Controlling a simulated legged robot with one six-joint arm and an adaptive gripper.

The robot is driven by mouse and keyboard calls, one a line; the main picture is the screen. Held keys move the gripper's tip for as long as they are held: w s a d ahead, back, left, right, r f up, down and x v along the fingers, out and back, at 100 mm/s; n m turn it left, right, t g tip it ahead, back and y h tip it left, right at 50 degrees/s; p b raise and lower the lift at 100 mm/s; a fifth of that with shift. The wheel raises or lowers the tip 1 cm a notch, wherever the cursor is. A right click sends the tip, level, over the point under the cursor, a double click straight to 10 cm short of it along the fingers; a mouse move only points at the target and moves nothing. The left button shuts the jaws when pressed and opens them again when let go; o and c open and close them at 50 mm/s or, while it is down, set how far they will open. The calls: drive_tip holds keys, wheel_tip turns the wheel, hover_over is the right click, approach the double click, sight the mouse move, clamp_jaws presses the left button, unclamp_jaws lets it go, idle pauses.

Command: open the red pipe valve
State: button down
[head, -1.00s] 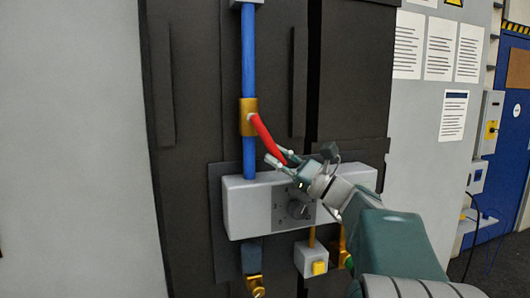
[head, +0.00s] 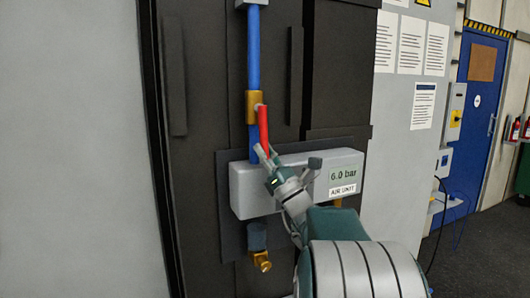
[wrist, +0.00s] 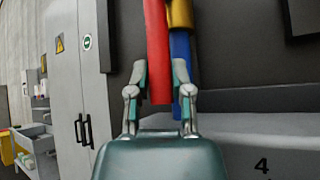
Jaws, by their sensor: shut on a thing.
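The red valve handle (head: 263,128) hangs almost straight down from the brass valve body (head: 254,106), close alongside the blue pipe (head: 253,60). My gripper (head: 268,156) is at the handle's lower end. In the wrist view the red handle (wrist: 158,50) comes down between the two fingers of my gripper (wrist: 160,80), which are shut on it. The brass body (wrist: 180,14) and blue pipe (wrist: 181,62) show just right of and behind the handle there. The exact finger contact is small and partly hidden in the head view.
A grey air unit box (head: 247,190) with a display reading 6.0 bar (head: 342,174) stands right behind my gripper. A brass fitting (head: 262,261) hangs below it. Dark panels (head: 200,120) back the pipe. A blue door (head: 475,110) is far right.

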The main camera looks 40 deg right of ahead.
drive_tip(key=shift+w+a+f, duration=0.1)
drive_tip(key=shift+a, duration=0.1)
drive_tip(key=c, duration=0.5)
unclamp_jaws()
drive_tip(key=shift+c, duration=0.2)
drive_tip(key=v, duration=1.2)
drive_tip(key=shift+w+f, duration=0.1)
